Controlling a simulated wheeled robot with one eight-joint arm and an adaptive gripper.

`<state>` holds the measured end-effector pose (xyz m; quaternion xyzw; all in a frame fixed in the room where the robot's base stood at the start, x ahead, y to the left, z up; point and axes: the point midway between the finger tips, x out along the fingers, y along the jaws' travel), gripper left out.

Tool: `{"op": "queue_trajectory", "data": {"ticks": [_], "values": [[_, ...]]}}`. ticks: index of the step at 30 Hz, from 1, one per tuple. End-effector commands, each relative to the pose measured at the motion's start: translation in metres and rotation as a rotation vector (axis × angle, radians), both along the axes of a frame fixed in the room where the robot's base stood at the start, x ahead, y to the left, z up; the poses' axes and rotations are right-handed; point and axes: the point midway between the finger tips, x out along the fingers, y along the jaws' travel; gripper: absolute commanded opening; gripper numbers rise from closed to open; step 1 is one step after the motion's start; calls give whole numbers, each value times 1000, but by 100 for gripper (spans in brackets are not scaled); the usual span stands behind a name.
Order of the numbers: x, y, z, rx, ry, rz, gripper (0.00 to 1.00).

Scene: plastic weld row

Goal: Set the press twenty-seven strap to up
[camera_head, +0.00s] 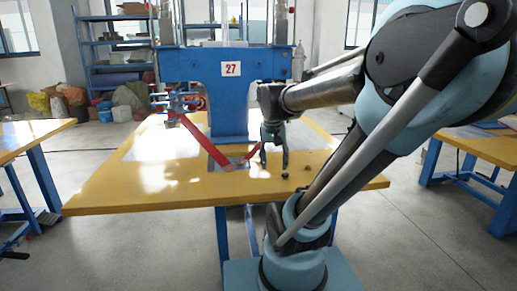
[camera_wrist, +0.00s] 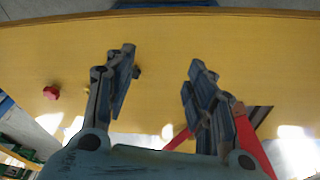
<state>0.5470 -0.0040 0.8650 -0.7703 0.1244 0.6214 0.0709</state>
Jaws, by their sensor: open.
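The blue press marked 27 (camera_head: 231,69) stands at the back of the yellow table. A red strap (camera_head: 203,141) slopes down from the press's left side to a low point near the table top. A red length (camera_head: 252,152) rises from there to the right, close behind my gripper. My gripper (camera_head: 274,160) points down over the table, right of the strap's low point, open and empty. In the wrist view, red strap (camera_wrist: 252,148) shows beside and partly behind the right finger of my gripper (camera_wrist: 162,62). I cannot tell whether they touch.
Small dark pieces (camera_head: 285,176) lie on the yellow table (camera_head: 130,198) right of my gripper. A red knob-like piece (camera_wrist: 51,93) shows at left in the wrist view. Other yellow tables stand left (camera_head: 30,136) and right. The table's front left is clear.

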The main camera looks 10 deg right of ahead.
Motion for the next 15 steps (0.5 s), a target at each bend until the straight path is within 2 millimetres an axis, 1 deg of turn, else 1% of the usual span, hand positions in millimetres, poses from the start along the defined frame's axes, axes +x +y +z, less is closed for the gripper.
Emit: {"op": "queue_trajectory", "data": {"ticks": [1,5,6,11,15], "values": [[18,1,11,-5,-5,-30,50],[58,5,32,-17,-21,-119,50],[71,6,38,-20,-27,-147,50],[124,13,58,-34,-54,-256,50],[171,22,70,-43,-82,-351,50]]}}
